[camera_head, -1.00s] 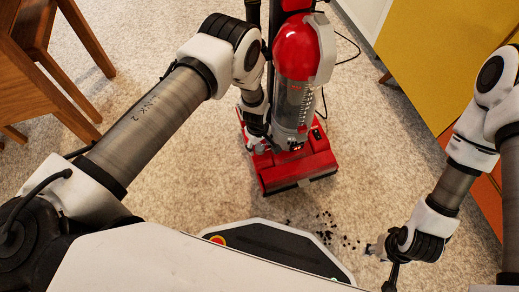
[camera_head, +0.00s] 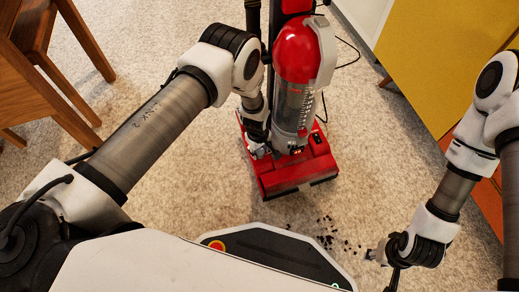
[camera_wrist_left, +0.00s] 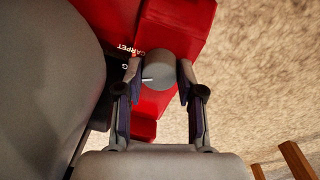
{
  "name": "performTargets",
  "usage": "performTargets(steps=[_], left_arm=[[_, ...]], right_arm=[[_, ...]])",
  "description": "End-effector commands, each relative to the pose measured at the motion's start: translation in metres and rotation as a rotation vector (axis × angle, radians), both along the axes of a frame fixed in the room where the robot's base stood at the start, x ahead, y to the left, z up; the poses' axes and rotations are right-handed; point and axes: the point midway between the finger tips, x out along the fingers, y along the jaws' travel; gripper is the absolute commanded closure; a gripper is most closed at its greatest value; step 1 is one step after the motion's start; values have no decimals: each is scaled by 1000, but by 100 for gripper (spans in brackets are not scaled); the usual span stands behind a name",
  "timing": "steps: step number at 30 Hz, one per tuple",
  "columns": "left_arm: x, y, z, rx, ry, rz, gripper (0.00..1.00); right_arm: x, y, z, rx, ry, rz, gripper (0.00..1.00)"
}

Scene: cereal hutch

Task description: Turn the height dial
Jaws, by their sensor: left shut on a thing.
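A red and grey upright vacuum cleaner (camera_head: 305,55) stands on the carpet, its red floor head (camera_head: 296,176) toward me. In the left wrist view, the grey round height dial (camera_wrist_left: 160,69) with a white pointer mark sits on the red head, beside white lettering reading "CARPET". My left gripper (camera_wrist_left: 159,84) has one finger on each side of the dial and is shut on it. In the head view, my left gripper (camera_head: 259,150) is at the left side of the floor head, its fingertips partly hidden. My right gripper (camera_head: 372,254) hangs low at the right, away from the vacuum; its finger opening is unclear.
Dark crumbs (camera_head: 335,235) lie on the carpet in front of the vacuum. Wooden chairs (camera_head: 38,65) stand at the left. A yellow and orange cabinet (camera_head: 440,55) stands at the right. A black cord (camera_head: 350,48) trails behind the vacuum.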

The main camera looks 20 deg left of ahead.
Motion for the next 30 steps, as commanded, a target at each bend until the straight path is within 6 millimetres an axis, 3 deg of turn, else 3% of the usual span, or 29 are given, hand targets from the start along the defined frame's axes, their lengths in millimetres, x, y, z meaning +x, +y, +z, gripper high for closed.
performTargets(steps=[11, 30], left_arm=[[-1, 0, 1, -1, 1, -83, 97], [0, 0, 0, 0, 2, -546, 97]], right_arm=[[0, 0, 8, 0, 0, 0, 60], [0, 0, 31, 0, 0, 0, 60]])
